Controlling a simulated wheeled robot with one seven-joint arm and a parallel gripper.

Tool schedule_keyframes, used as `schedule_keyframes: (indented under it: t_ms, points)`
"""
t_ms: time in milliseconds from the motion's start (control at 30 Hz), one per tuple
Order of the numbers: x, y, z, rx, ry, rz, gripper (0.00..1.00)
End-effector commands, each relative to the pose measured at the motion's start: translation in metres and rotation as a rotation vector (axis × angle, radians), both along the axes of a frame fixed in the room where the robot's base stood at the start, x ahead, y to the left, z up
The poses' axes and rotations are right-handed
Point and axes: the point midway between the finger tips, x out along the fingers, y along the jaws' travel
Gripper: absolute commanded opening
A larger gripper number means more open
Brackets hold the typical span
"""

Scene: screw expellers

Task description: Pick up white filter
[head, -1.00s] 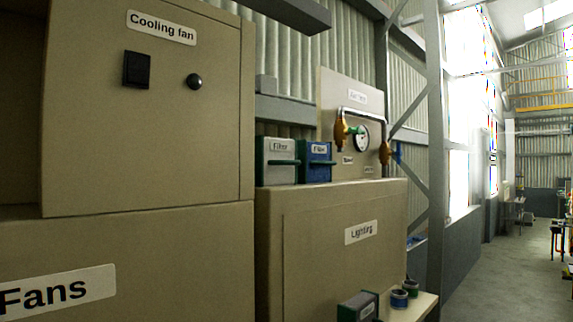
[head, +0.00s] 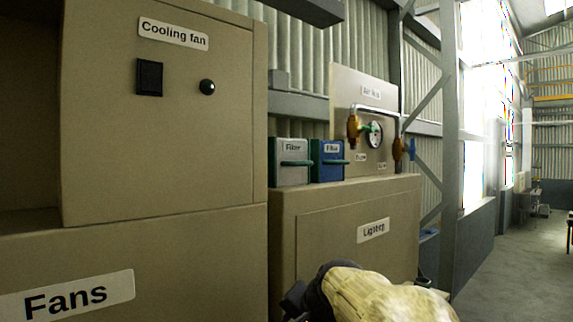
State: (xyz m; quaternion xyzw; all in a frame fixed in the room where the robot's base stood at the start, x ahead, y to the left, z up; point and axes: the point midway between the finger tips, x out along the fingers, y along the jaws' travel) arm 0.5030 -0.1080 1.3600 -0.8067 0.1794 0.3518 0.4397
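The white filter (head: 287,176) is a box with a pale front, green edges, a green bar handle and a "Filter" label. It stands upright on top of the beige "Lighting" cabinet, at its left end. A blue filter (head: 329,175) with a similar handle stands close on its right. My pale arm shows at the bottom centre, in front of the cabinet and below the filters. A dark end part, likely my gripper (head: 297,300), shows at its left. Its fingers cannot be made out, and nothing is seen held.
The "Lighting" cabinet (head: 320,262) stands right of the taller "Cooling fan" cabinet (head: 110,120), whose side rises close left of the white filter. A panel with a gauge (head: 375,135), pipe and valves stands right of the filters. Open floor (head: 515,265) lies at the right.

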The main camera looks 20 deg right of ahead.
Motion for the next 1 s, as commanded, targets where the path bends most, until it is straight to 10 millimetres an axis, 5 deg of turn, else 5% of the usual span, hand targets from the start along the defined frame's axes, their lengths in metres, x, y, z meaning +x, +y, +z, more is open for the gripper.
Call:
schedule_keyframes:
  t_ms: [33,300,433,600,1000]
  points:
    - [0.004,-0.015,0.046,0.049,-0.072,-0.064,0.38]
    - [-0.02,-0.059,0.253,0.317,-0.425,-0.268,0.38]
    - [-0.044,-0.062,0.321,0.397,-0.542,-0.289,0.38]
    - [-0.057,-0.059,0.351,0.436,-0.595,-0.289,0.38]
    - [-0.049,-0.059,0.349,0.437,-0.59,-0.287,0.38]
